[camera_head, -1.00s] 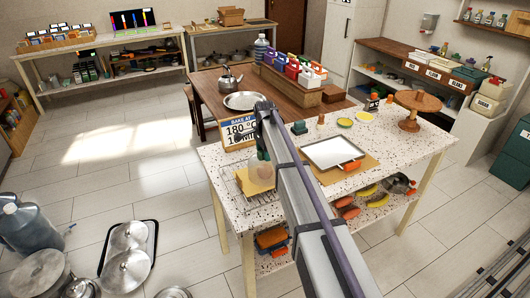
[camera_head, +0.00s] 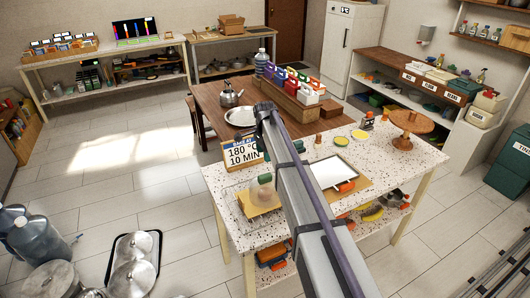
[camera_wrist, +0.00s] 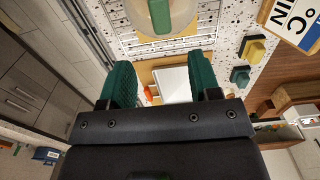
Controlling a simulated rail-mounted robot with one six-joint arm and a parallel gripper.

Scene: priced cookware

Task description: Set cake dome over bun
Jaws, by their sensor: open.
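In the head view the fingers are hard to make out behind the arm. I cannot pick out the bun for certain.
The speckled table (camera_head: 228,178) also bears a white-topped tray (camera_head: 328,172), a wooden stand (camera_head: 410,122) at the far right and small coloured items. A sign (camera_head: 243,153) reading "180 °C 10 MIN" stands behind the dome. Pot lids (camera_head: 131,265) lie on the floor at left.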

